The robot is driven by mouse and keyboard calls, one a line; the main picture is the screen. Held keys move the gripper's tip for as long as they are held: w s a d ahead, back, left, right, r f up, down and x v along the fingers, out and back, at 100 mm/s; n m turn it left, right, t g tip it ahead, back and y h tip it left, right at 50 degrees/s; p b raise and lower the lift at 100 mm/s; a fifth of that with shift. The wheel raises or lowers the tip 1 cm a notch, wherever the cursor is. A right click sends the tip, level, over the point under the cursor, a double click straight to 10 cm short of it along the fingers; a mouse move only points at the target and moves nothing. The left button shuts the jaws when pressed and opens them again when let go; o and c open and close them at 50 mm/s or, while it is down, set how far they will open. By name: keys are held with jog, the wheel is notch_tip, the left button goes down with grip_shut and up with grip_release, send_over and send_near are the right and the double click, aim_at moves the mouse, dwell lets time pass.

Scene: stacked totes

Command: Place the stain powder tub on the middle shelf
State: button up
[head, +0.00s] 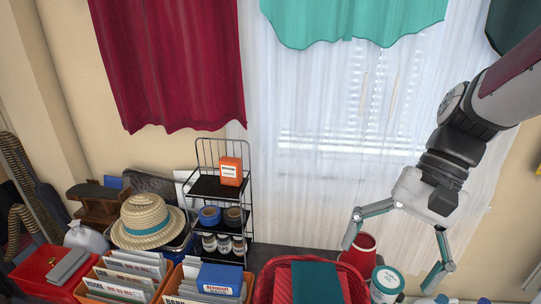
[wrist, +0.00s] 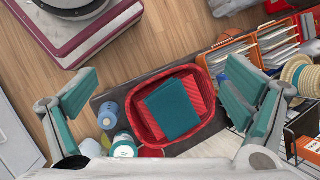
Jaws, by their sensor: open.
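A black wire rack (head: 250,205) stands left of the window. Its middle shelf (head: 222,228) holds a blue roll and a brown roll. An orange box stands on the shelf above, several jars below.
A red basket (head: 262,288) holds a teal folded item and red cloth. A red container (head: 361,252) stands behind the tub, and a blue bottle (wrist: 108,115) beside it. Orange file crates, a blue box and a straw hat (head: 148,220) crowd the left.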

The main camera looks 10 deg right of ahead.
jog(key=w+d+f+m+t+y+b, duration=0.1)
jog(key=w+d+f+m+t+y, duration=0.3)
jog(key=d+f, duration=0.3)
jog(key=w+d+f+m+t+y, duration=0.1)
jog(key=w+d+f+m+y, duration=0.2)
jog(key=w+d+f+m, duration=0.4)
jog(key=s+d+f+m+t+y, duration=0.1)
jog(key=d+f+m+t, duration=0.35)
jog(key=d+f, duration=0.35)
jog(key=m+t+h+b, duration=0.1)
jog(key=m+t+h, duration=0.1)
jog(key=m+t, duration=0.4)
send_near(389, 279)
jog(key=shift+n+t, duration=0.35)
jog(key=shift+t, duration=0.1)
jog(key=b+x, duration=0.1)
jog(key=x, duration=0.5)
jog(key=f+b+x, duration=0.1)
jog(key=x, duration=0.2)
jog(key=shift+a+f+b, duration=0.1)
jog(key=shift+a+b, duration=0.1)
jog(key=shift+b, duration=0.15)
jog(key=shift+w+a, duration=0.3)
jog(key=shift+w, duration=0.05)
jog(key=c, duration=1.5)
